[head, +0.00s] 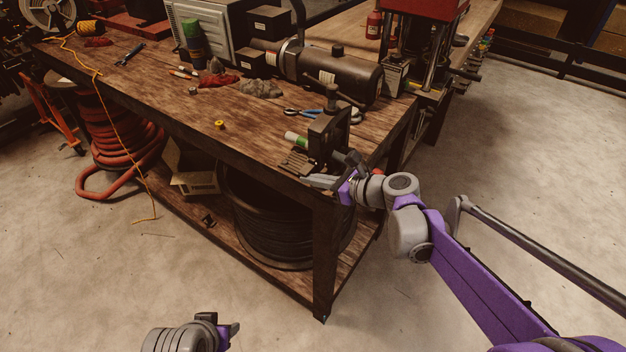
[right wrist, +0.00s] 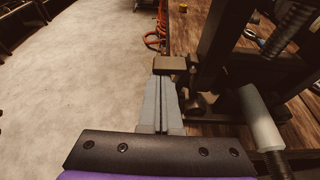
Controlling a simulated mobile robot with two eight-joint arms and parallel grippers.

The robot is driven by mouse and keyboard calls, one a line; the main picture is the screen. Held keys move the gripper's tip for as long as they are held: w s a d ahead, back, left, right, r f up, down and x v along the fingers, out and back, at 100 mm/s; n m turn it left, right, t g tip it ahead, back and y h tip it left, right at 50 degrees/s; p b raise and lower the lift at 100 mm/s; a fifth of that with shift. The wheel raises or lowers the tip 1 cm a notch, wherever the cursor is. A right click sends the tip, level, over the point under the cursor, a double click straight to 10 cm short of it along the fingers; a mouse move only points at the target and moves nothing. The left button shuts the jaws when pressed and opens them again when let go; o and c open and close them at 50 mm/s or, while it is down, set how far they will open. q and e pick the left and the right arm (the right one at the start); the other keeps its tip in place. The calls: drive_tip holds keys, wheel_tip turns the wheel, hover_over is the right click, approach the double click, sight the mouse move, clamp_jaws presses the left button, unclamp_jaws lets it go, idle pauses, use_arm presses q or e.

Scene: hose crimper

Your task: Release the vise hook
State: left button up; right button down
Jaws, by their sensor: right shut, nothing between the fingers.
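The dark vise (head: 328,134) stands at the near right corner of the wooden workbench. My right gripper (head: 314,181) is at its near side, just off the bench edge. In the right wrist view its two grey fingers (right wrist: 160,103) are shut together with nothing between them. Their tips are close to a small dark block (right wrist: 176,64) on the vise's side; I cannot tell whether they touch or whether this block is the hook. A pale cylinder (right wrist: 260,118) is to the right of the fingers. My left gripper (head: 229,332) is low at the bottom, far from the vise.
Blue-handled pliers (head: 292,111), a yellow roll (head: 219,125) and a grey rag (head: 261,88) lie on the workbench (head: 165,85). A large dark cylindrical machine (head: 330,72) stands behind the vise. A black coil (head: 270,225) is on the lower shelf. The floor in front is clear.

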drive_tip(key=r+m+g, duration=0.1)
drive_tip(key=m, duration=0.1)
drive_tip(key=m+y, duration=0.1)
drive_tip(key=m, duration=0.1)
drive_tip(key=shift+s+r+g+y+b, duration=0.1)
drive_tip(key=shift+r+g+y+b, duration=0.2)
drive_tip(key=shift+r+g+b, duration=0.1)
use_arm(q)
drive_tip(key=shift+f, duration=0.5)
use_arm(e)
drive_tip(key=shift+r, duration=0.25)
use_arm(q)
drive_tip(key=shift+s, duration=0.1)
